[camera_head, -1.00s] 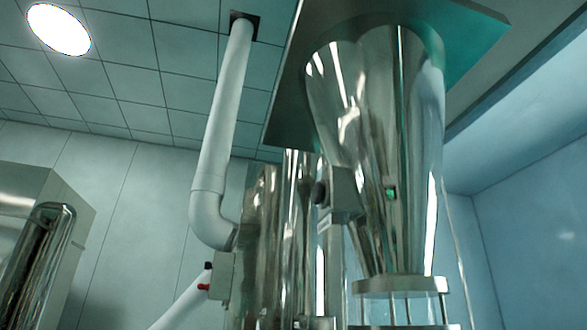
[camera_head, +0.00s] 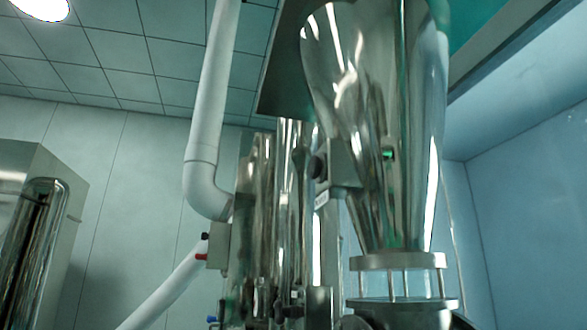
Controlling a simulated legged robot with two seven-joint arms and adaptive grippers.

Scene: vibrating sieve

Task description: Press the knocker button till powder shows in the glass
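A shiny steel hopper (camera_head: 366,90) narrows downward at right of centre. A small grey box (camera_head: 341,165) with a round dark knob (camera_head: 317,167) sits against its left side. A small green spot (camera_head: 388,154) shows on the hopper wall; I cannot tell whether it is a button or a reflection. Below the hopper, a clear glass section (camera_head: 411,284) with thin upright rods stands between two steel flanges (camera_head: 398,261). No powder is visible in it. Neither of my grippers is in view.
A white pipe (camera_head: 210,110) runs down from the ceiling left of the hopper. A small box with a red and a black knob (camera_head: 219,246) is beside it. Shiny steel columns (camera_head: 291,220) stand at centre. A steel cabinet (camera_head: 40,220) stands at far left.

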